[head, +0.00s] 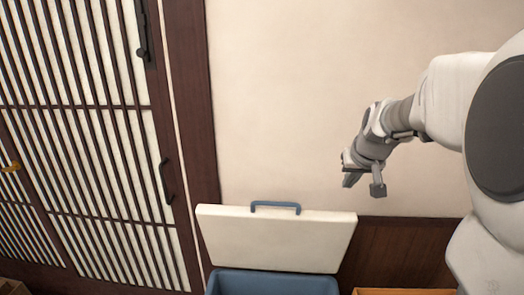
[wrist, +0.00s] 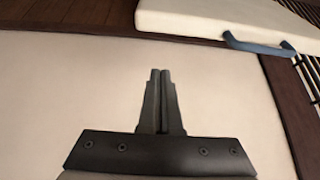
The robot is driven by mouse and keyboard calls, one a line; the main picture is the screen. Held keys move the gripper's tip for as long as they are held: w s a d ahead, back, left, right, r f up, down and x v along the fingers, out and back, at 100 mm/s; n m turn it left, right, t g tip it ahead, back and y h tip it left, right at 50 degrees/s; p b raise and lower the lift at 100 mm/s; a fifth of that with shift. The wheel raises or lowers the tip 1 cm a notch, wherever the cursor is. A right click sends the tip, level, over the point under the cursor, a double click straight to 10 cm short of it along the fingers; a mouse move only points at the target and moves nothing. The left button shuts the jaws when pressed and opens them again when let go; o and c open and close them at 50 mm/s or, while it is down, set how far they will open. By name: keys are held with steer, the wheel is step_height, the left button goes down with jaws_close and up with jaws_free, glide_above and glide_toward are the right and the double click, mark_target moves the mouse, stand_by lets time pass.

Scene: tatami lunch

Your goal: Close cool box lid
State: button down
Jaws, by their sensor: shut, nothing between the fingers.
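The cool box (head: 270,284) is blue and stands at the bottom of the head view, cut off by the frame edge. Its white lid (head: 275,240) stands raised and open at the back of the box, with a blue handle (head: 276,206) on its upper edge. The lid (wrist: 210,18) and its handle (wrist: 256,45) also show at the top right of the wrist view. My gripper (head: 365,188) is above and to the right of the lid, apart from it. In the wrist view my gripper (wrist: 160,75) has its fingers together, with nothing between them.
A slatted sliding door (head: 85,130) with dark handles fills the left. A beige wall (head: 300,110) with dark wood panelling (head: 405,250) is behind the lid. An orange-brown wooden edge (head: 400,291) shows at the bottom right. The space above the lid is clear.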

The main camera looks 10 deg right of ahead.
mark_target(346, 211)
steer(key=shift+w+d+f, duration=0.4)
steer(key=shift+w+f, duration=0.1)
steer(key=shift+f, duration=1.2)
steer(key=shift+w+d+f, duration=0.35)
steer(key=shift+w+f, duration=0.2)
steer(key=shift+f, duration=1.15)
steer(key=shift+w+d+f, duration=0.4)
steer(key=shift+w+f, duration=0.1)
steer(key=shift+f, duration=1.2)
steer(key=shift+s+f+b, duration=0.15)
steer(key=shift+b, duration=0.55)
